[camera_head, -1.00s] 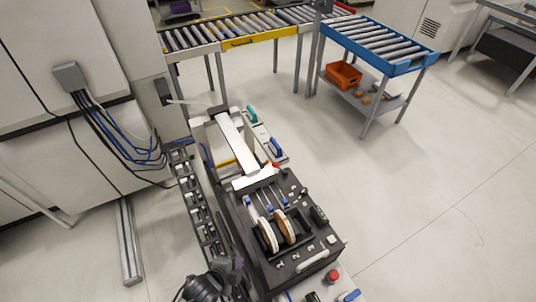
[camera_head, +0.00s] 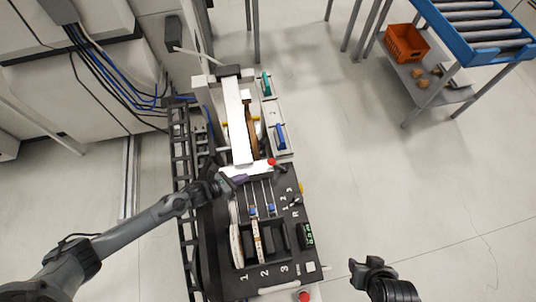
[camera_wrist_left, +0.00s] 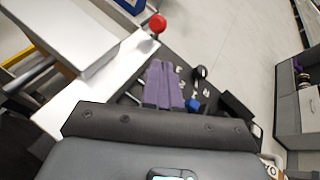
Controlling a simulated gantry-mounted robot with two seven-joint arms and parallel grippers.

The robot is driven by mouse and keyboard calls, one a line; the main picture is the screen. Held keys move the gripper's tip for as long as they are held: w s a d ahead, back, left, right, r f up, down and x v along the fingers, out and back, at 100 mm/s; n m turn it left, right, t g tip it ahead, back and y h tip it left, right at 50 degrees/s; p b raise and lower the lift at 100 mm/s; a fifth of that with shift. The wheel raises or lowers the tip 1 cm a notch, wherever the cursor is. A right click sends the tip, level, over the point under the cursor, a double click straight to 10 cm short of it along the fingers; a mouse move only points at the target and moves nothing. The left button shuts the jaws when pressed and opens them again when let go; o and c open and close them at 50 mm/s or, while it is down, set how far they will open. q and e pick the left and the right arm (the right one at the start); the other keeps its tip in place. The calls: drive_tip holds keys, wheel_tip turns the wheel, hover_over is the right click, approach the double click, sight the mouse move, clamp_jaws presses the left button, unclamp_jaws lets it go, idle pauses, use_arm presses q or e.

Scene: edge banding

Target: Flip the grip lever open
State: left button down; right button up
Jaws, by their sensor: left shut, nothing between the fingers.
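A lever with a red ball knob (camera_head: 271,161) stands at the right end of a white crossbar on the edge banding machine. In the left wrist view the red knob (camera_wrist_left: 157,23) is beyond the fingers, apart from them. A blue handle (camera_head: 280,136) and a green handle (camera_head: 266,84) sit on the side plate farther back. I cannot tell which of these is the grip lever. My left gripper (camera_head: 239,180) is shut and empty, its purple fingers (camera_wrist_left: 163,84) over the front of the machine, left of the red knob. My right gripper (camera_head: 371,266) hangs over the floor at lower right.
The black panel (camera_head: 272,238) has numbered slots holding coil edges, and rods with blue clips (camera_head: 271,209). A white beam (camera_head: 238,120) runs back from it. A black rack (camera_head: 184,180) lines the left side. A blue roller table (camera_head: 470,45) stands far right; open floor lies between.

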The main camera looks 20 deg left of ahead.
use_arm(q)
drive_tip(key=shift+w+a+f+m, duration=0.15)
drive_tip(key=shift+w+a+m, duration=0.15)
drive_tip(key=shift+w+m, duration=0.15)
use_arm(e)
drive_tip(key=shift+w+f, duration=0.15)
drive_tip(key=shift+w, duration=0.3)
drive_tip(key=shift+s, duration=0.1)
drive_tip(key=shift+f, duration=0.1)
use_arm(q)
drive_tip(key=shift+b+x, duration=3.1)
drive_tip(key=shift+x, duration=1.95)
use_arm(e)
wheel_tip(320, 180, down, 6)
drive_tip(key=shift+d+r, duration=0.1)
use_arm(q)
drive_tip(key=shift+d+r, duration=0.15)
drive_tip(key=shift+r, duration=0.05)
